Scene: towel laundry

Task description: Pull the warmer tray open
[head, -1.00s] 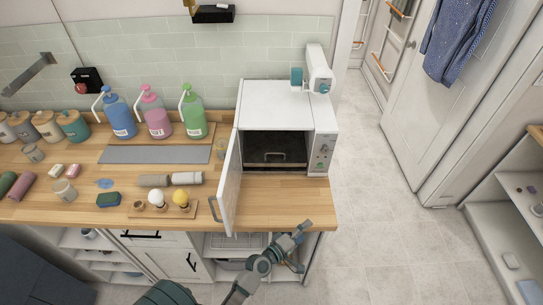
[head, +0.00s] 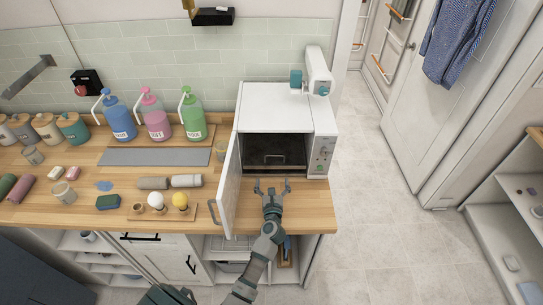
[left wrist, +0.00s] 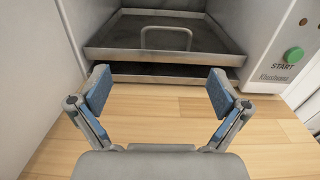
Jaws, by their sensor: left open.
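The white warmer (head: 275,107) stands on the wooden counter with its door (head: 229,185) swung open to the left. Inside is a dark metal tray with a raised loop handle (head: 274,158). In the left wrist view the tray (left wrist: 118,46) and its upright handle (left wrist: 166,31) show ahead, with a second dark tray or plate edge (left wrist: 150,73) beneath. My left gripper (head: 272,183) is open and empty, in front of the warmer opening and above the counter; its fingers (left wrist: 159,88) are apart, short of the handle and not touching it. My right gripper is not in view.
The open door bounds the space on the left. A control panel with a green START button (left wrist: 293,55) is right of the opening. The counter front (head: 313,212) is clear.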

